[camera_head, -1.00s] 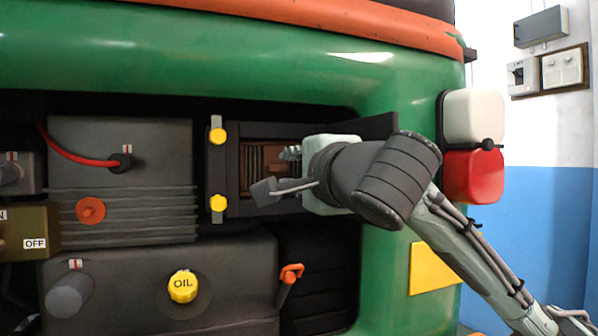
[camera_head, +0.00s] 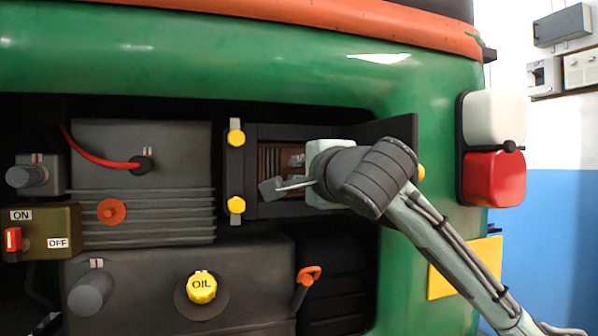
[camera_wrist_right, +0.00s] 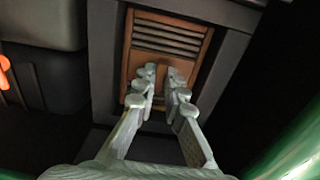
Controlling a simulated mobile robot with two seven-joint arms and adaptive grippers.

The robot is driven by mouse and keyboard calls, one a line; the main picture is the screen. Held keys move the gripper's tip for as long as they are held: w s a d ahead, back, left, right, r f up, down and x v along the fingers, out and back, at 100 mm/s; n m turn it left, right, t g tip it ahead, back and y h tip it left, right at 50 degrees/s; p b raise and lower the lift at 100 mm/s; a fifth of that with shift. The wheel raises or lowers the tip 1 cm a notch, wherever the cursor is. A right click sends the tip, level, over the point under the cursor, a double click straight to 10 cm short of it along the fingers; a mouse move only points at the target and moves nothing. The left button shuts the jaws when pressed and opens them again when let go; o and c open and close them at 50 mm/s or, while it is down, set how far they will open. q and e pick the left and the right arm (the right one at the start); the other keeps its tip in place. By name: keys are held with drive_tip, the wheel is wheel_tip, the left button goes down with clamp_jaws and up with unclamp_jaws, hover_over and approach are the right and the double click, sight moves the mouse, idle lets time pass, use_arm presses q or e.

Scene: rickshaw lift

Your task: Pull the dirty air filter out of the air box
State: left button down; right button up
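The dirty air filter (camera_head: 268,158) is a brown slatted block in the dark air box (camera_head: 250,172). It also shows in the right wrist view (camera_wrist_right: 170,38) as an orange-brown frame with grey slats, seated in the box. My right gripper (camera_head: 284,174) is in front of the filter and partly hides it. In the right wrist view the gripper (camera_wrist_right: 163,84) has its fingers apart, one on each side of a small brown tab (camera_wrist_right: 163,73) on the filter's front. A gap shows between the fingers; contact with the tab cannot be made out. My left gripper is not in view.
Yellow-knobbed clips (camera_head: 236,138) stand left of the box. A dark panel (camera_head: 398,135) juts out at its right, close to my right wrist. The engine (camera_head: 150,190), oil cap (camera_head: 202,288) and orange-handled dipstick (camera_head: 308,275) are left and below. A tail lamp (camera_head: 493,178) is on the right.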

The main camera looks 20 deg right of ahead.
sight(296, 171)
clamp_jaws()
drive_tip(key=shift+s, duration=0.15)
drive_tip(key=shift+s, duration=1.6)
drive_tip(key=shift+s+d, duration=0.1)
drive_tip(key=shift+s, duration=1.75)
drive_tip(key=shift+s+d, duration=0.1)
drive_tip(key=shift+s, duration=2.4)
